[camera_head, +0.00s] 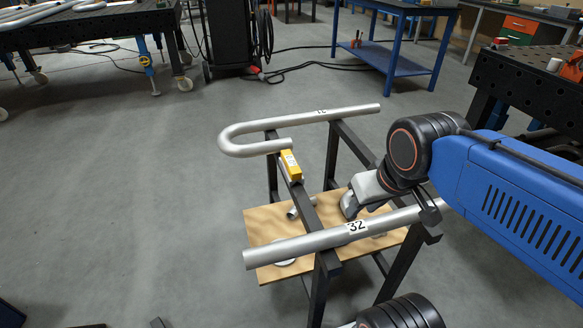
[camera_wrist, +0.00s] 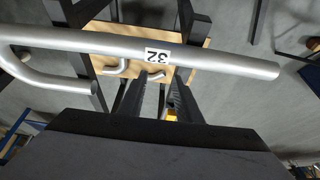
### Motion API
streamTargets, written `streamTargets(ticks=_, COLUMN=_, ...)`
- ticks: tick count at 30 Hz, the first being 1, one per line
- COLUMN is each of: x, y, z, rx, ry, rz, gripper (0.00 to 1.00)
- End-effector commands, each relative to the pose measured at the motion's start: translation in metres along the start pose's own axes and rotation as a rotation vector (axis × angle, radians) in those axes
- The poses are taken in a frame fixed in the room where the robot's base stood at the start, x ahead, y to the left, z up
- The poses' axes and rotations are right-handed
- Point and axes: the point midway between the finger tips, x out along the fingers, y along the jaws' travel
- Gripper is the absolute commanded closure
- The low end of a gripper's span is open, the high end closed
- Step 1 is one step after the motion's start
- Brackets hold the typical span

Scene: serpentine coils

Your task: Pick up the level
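The level (camera_head: 291,166) is a small yellow bar with a pale label in the head view. It rests on the dark top bar of a stand, just below the bent end of a pipe. In the wrist view, a small yellow patch (camera_wrist: 171,114) shows between my fingers at their base; it may be the level, mostly hidden by my gripper body. My gripper (camera_wrist: 162,76) has two dark fingers, apart with nothing seen held. In the head view, my wrist is to the right of the level and apart from it; the fingertips are not clear there.
A straight pipe marked 32 (camera_head: 300,245) lies across the front of the stand, and a hooked pipe (camera_head: 340,114) across its back. A wooden shelf (camera_head: 262,225) below holds short pipe pieces. Tables stand behind and at right. The floor at left is clear.

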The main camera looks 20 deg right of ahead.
Motion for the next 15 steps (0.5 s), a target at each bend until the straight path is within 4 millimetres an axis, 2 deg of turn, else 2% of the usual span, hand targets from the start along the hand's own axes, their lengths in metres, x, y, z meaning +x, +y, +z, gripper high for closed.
streamTargets(ticks=3, x=0.000, y=0.000, z=0.000, rx=0.000, ry=0.000, rz=0.000, gripper=0.69)
streamTargets(ticks=4, x=0.000, y=0.000, z=0.000, rx=0.000, ry=0.000, rz=0.000, gripper=0.64)
streamTargets(ticks=7, x=-0.001, y=0.000, z=-0.003, rx=0.000, ry=-0.004, rz=-0.001, gripper=0.41)
streamTargets(ticks=11, x=-0.005, y=-0.002, z=-0.019, rx=0.000, ry=-0.027, rz=-0.004, gripper=0.41)
streamTargets(ticks=15, x=-0.011, y=-0.006, z=-0.054, rx=0.000, ry=-0.072, rz=-0.008, gripper=0.41)
